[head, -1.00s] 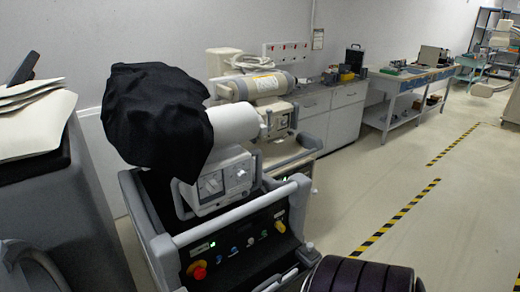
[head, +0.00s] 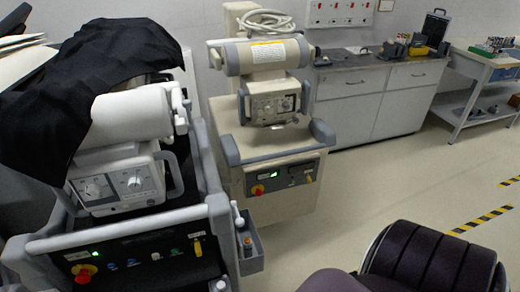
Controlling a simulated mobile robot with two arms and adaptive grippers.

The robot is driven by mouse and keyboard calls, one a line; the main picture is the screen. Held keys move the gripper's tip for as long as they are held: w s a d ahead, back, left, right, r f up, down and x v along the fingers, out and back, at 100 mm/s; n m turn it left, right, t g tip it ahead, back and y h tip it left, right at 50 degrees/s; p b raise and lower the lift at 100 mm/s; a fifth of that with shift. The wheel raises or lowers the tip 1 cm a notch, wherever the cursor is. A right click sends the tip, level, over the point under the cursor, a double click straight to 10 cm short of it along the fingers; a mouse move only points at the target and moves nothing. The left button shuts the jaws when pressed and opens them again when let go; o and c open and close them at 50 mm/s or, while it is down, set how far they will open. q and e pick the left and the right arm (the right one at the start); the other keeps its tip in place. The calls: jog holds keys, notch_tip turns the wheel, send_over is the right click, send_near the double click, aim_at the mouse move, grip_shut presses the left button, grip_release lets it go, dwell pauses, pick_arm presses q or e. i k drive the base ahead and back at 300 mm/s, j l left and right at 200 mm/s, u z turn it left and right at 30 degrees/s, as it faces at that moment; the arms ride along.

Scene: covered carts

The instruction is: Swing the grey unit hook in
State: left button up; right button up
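The grey unit (head: 110,238) is a cart at the left with a light grey front rail and a dark control panel. It bears a white cylinder head (head: 130,117) and a boxy control unit with two dials (head: 120,187). A black cloth (head: 75,90) lies over its back and left part. A small pale lever with a rounded end (head: 237,213) stands at the rail's right corner, above a grey side holder (head: 251,256). I cannot tell whether this lever is the hook or which way it is swung. Neither gripper is in view.
A beige unit (head: 275,180) with its own cylinder stands uncovered behind and to the right. A counter with drawers (head: 375,100) and a workbench (head: 485,72) line the wall. Open floor with a yellow-black strip (head: 480,222) lies at the right.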

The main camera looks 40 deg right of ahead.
aim_at(230, 185)
jog(key=i+l, duration=0.1)
jog(key=l, duration=0.55)
jog(key=i+l, duration=0.1)
jog(key=l, duration=0.6)
jog(key=i+l+u, duration=0.1)
jog(key=l, duration=0.55)
jog(key=i+l, duration=0.1)
jog(key=l, duration=0.55)
jog(key=i+l, duration=0.15)
jog(key=l, duration=0.15)
